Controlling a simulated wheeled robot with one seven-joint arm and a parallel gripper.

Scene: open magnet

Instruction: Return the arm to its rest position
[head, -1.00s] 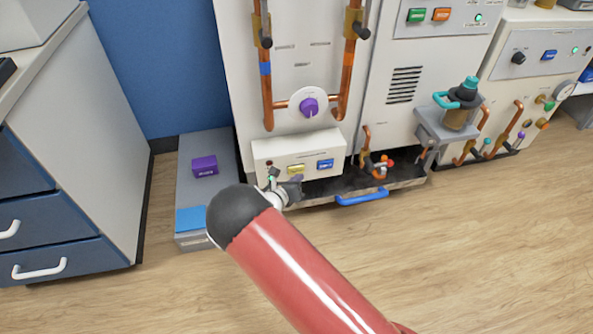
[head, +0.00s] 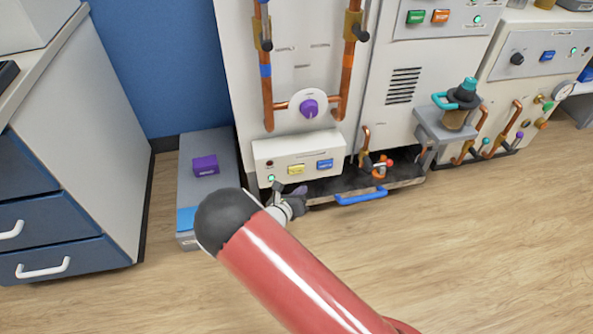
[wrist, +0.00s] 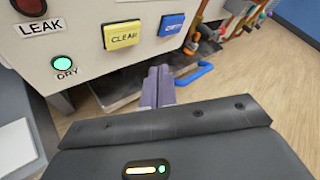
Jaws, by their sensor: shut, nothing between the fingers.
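My gripper (wrist: 158,87) shows in the wrist view with its two grey fingers pressed together and nothing between them. It points toward the low front of the white cabinet, below a control box (wrist: 90,45). In the head view my red arm reaches in from the bottom, and its dark joint hides part of the gripper (head: 297,192). The fingers are apart from the box's yellow button (wrist: 121,35) and blue button (wrist: 172,24). A green lamp (wrist: 64,63) marked DRY is lit; the lamp marked LEAK (wrist: 29,5) is dark.
A tray with a blue handle (head: 361,197) sits low under the cabinet. A grey plinth (head: 222,160) with a purple block (head: 205,165) stands left, beside blue drawers (head: 50,225). Copper pipes (head: 347,85) run up the cabinet. The wooden floor (head: 480,250) at right is clear.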

